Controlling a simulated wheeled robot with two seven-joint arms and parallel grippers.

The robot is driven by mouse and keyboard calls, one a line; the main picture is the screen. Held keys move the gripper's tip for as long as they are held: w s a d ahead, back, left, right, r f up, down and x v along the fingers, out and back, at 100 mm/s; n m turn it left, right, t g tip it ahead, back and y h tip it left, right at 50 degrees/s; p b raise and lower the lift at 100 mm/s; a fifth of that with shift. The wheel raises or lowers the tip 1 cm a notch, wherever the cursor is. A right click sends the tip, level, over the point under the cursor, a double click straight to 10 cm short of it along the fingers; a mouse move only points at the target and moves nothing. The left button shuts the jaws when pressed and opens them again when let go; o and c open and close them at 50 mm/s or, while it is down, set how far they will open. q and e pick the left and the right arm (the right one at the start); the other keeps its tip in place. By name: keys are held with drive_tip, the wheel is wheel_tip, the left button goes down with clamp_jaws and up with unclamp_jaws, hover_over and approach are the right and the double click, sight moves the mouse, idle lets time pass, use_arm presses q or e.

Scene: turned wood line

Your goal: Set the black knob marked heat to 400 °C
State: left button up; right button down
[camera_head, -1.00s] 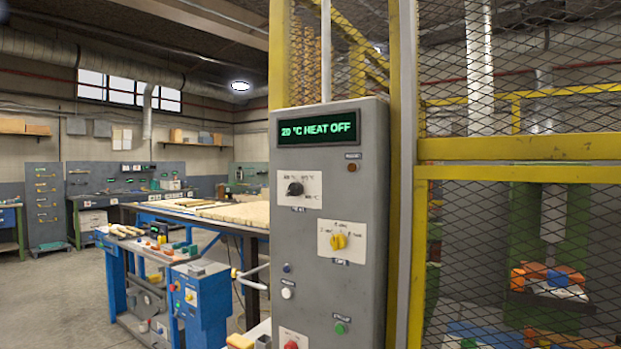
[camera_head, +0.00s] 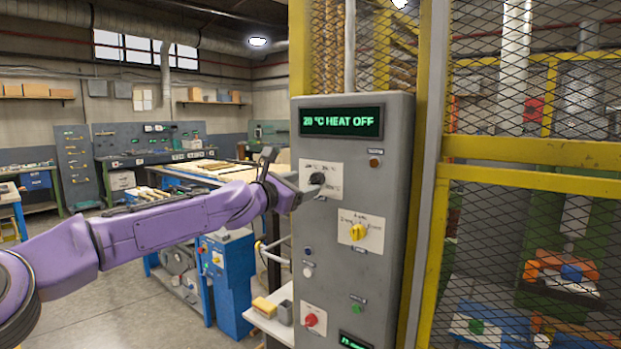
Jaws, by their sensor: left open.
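The black heat knob (camera_head: 317,179) sits on a white dial plate (camera_head: 333,176) at the upper left of the grey control cabinet (camera_head: 391,200). My left gripper (camera_head: 308,190) reaches in from the left with its fingers at the knob's left side. It is open; whether it touches the knob I cannot tell. The gripper hides the left part of the plate, and its temperature marks are too small to read. The green display (camera_head: 341,122) above reads "20 °C HEAT OFF". My right gripper is not in view.
A yellow knob (camera_head: 357,232) on its own plate is below right of the black one. A red button (camera_head: 311,320) is near the cabinet's bottom. A yellow-framed mesh cage (camera_head: 540,152) stands to the right. A blue machine (camera_head: 228,275) and workbenches are behind my arm.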

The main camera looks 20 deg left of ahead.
sight(312, 182)
use_arm(q)
drive_tip(key=p+x, duration=0.1)
drive_tip(key=x, duration=0.3)
drive_tip(key=shift+w, duration=0.15)
drive_tip(key=c, duration=1)
drive_tip(key=shift+c, duration=0.2)
